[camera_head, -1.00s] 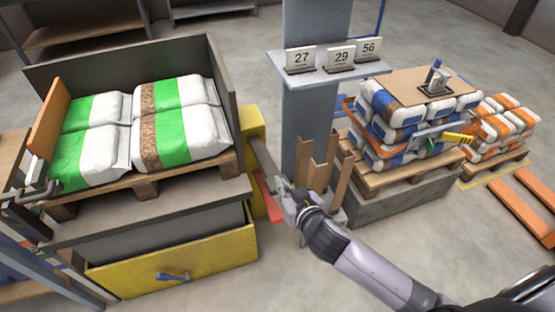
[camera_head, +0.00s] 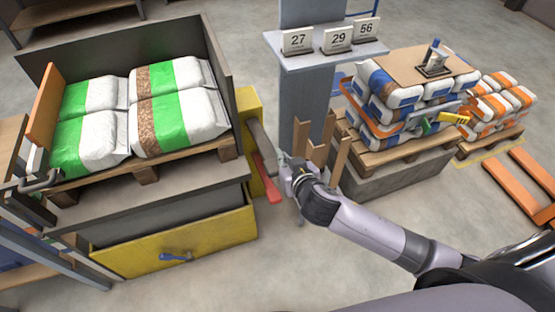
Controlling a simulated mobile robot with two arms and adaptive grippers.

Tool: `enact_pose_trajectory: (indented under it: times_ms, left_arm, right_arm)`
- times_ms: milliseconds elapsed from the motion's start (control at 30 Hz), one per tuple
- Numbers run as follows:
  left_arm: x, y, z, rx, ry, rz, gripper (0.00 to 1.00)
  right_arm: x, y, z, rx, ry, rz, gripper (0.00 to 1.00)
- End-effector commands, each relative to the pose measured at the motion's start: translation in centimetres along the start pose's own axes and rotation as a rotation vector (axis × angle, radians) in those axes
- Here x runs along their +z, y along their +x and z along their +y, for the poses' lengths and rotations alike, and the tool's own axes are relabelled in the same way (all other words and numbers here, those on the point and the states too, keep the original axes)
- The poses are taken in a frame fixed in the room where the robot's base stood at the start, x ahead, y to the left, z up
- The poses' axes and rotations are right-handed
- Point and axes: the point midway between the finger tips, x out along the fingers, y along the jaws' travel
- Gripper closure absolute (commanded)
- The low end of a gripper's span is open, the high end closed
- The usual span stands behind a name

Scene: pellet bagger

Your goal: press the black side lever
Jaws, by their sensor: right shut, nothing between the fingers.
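The black side lever (camera_head: 261,140) is a dark bar sloping down to the right from the yellow housing (camera_head: 249,104) on the right side of the bagger. A red lever (camera_head: 266,182) hangs just below it. My right gripper (camera_head: 284,163) is shut and empty, its fingertips right by the lower end of the black lever. I cannot tell whether they touch it. My left gripper is not in view.
White and green bags (camera_head: 178,118) lie on a pallet in the bagger at left. A yellow drawer (camera_head: 130,258) with a blue handle is below. A grey post with number cards (camera_head: 298,41) and wooden boards (camera_head: 340,147) stand close to my right gripper.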

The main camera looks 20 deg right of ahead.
Motion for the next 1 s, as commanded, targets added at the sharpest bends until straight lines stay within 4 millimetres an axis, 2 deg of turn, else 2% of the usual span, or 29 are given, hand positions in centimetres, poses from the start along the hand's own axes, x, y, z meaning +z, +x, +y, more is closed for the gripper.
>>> enact_pose_trajectory:
  times_ms: [100,300,400,533,700,1000]
  left_arm:
    - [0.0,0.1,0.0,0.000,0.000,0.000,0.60]
    - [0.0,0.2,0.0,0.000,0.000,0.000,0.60]
    - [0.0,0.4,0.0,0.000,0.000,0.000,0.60]
    - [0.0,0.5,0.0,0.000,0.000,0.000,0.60]
    - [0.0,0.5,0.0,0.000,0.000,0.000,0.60]
    - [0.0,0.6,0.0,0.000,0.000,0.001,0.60]
  right_arm:
    - [-0.1,2.8,0.0,0.002,-0.002,0.001,1.00]
    - [-0.1,6.8,0.0,0.001,-0.001,0.001,1.00]
    - [2.0,7.0,0.0,0.000,-0.002,-0.005,1.00]
    - [3.3,7.3,0.0,0.000,-0.002,-0.003,1.00]
    - [3.9,7.4,0.0,-0.001,0.000,-0.002,1.00]
    - [4.0,7.4,0.0,-0.001,0.000,-0.001,1.00]
